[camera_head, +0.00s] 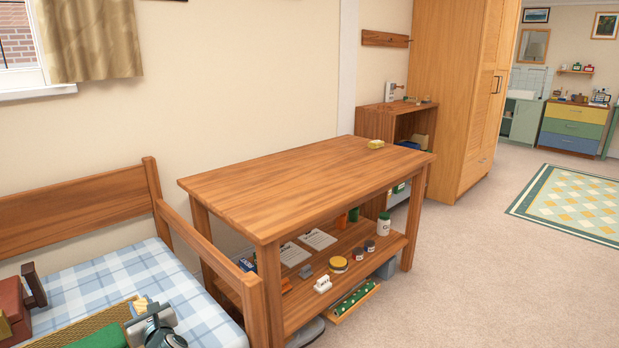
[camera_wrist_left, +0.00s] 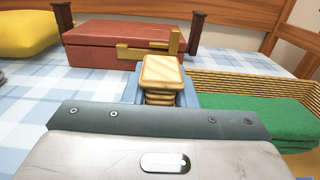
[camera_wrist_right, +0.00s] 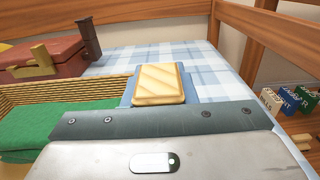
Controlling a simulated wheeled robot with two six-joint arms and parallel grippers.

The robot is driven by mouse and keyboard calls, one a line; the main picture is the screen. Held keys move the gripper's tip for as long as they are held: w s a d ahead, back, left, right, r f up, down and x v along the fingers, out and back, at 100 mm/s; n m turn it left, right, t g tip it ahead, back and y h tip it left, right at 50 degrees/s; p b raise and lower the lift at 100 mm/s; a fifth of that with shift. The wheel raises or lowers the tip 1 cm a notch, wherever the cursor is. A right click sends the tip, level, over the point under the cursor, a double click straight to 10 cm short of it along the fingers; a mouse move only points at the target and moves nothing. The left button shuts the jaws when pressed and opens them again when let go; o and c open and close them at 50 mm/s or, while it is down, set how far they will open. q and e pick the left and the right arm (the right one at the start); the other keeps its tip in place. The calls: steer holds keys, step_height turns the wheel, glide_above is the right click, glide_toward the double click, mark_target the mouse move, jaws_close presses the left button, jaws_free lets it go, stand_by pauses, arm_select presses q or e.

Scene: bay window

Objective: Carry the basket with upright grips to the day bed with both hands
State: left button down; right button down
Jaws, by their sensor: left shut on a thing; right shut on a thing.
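The wicker basket (camera_head: 105,320) shows at the bottom left of the head view, with green cloth (camera_head: 105,338) inside. It is over the blue-checked mattress of the day bed (camera_head: 150,268); I cannot tell whether it touches it. My right gripper (camera_head: 153,326) is shut on one upright tan grip (camera_wrist_right: 160,84) at the basket's right end. My left gripper (camera_wrist_left: 162,92) is shut on the other tan grip (camera_wrist_left: 163,72), with the basket wall (camera_wrist_left: 255,90) to the right in the left wrist view. The basket's underside is hidden.
A red case (camera_wrist_left: 115,45) with a brass-coloured piece and dark brown posts lies behind the basket on the bed. A yellow cushion (camera_wrist_left: 28,35) is at the far left. A wooden table (camera_head: 300,185) with a loaded lower shelf stands right of the bed's end rail (camera_head: 205,245).

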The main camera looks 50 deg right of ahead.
arm_select(q)
steer(key=c, duration=1.2)
jaws_free()
steer(key=shift+f, duration=0.25)
arm_select(e)
steer(key=c, duration=1.2)
jaws_free()
steer(key=shift+f, duration=0.25)
arm_select(q)
steer(key=o, duration=0.6)
arm_select(e)
steer(key=shift+o, duration=0.2)
steer(key=o, duration=0.5)
steer(key=shift+o, duration=0.2)
arm_select(q)
steer(key=c, duration=0.7)
steer(key=shift+c, duration=0.2)
arm_select(e)
steer(key=c, duration=0.7)
arm_select(q)
steer(key=shift+s, duration=0.15)
arm_select(e)
steer(key=shift+s, duration=0.15)
